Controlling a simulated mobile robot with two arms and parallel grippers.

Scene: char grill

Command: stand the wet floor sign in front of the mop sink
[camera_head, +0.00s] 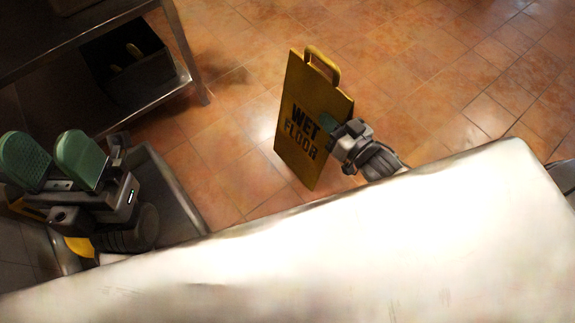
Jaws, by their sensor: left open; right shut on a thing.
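The yellow wet floor sign (301,112) is near the middle of the head view, its lettered face toward me and its handle loop at the top. My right gripper (335,127) is shut on the sign's right edge, with a green fingertip against the lettered face. The sign leans in the picture; I cannot tell whether its bottom edge touches the floor. My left gripper (52,160) is open and empty at the left, its two green fingers apart. A grey rimmed basin (176,190), possibly the mop sink, shows partly behind my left arm.
A metal shelf unit (190,75) with a dark bin (125,75) on it stands at the upper left. A large pale surface (350,250) fills the foreground and hides what is below. Tiled floor (430,50) is clear behind and right of the sign.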

